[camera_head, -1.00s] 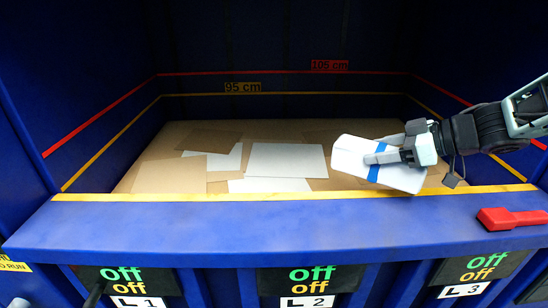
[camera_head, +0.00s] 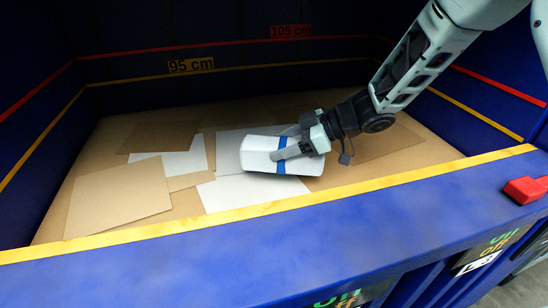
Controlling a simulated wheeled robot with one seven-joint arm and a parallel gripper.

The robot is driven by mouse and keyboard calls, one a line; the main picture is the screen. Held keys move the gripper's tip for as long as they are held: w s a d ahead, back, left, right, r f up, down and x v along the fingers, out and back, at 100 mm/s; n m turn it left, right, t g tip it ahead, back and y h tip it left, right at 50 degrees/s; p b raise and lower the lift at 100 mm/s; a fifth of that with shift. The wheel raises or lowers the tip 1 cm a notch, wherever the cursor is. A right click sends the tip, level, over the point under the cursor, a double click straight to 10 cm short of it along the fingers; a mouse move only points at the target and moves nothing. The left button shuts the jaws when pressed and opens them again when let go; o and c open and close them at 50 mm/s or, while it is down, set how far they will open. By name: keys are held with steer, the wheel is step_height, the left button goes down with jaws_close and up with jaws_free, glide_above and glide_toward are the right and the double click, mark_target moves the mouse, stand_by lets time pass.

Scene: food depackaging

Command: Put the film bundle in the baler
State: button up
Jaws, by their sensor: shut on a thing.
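The film bundle (camera_head: 257,154) is a white block with rounded edges and a blue band around its middle. My gripper (camera_head: 285,151) is shut on it from the right, with its fingers across the band. The bundle is inside the blue baler (camera_head: 260,240), behind the yellow-edged front sill and over the sheets on the floor. I cannot tell whether it touches them.
Brown and white flat sheets (camera_head: 120,193) cover the baler floor. The yellow front edge (camera_head: 180,226) runs across in front. A red handle (camera_head: 526,190) sits on the sill at the right. Lines marked 95 cm (camera_head: 190,65) and 105 cm (camera_head: 291,31) run along the walls.

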mark_target(284, 162)
steer(key=shift+f, duration=2.7)
steer(key=shift+f, duration=0.15)
steer(key=o, duration=1)
steer(key=shift+o, duration=0.2)
steer(key=shift+r, duration=0.2)
steer(key=v, duration=1.2)
steer(key=shift+f, duration=0.1)
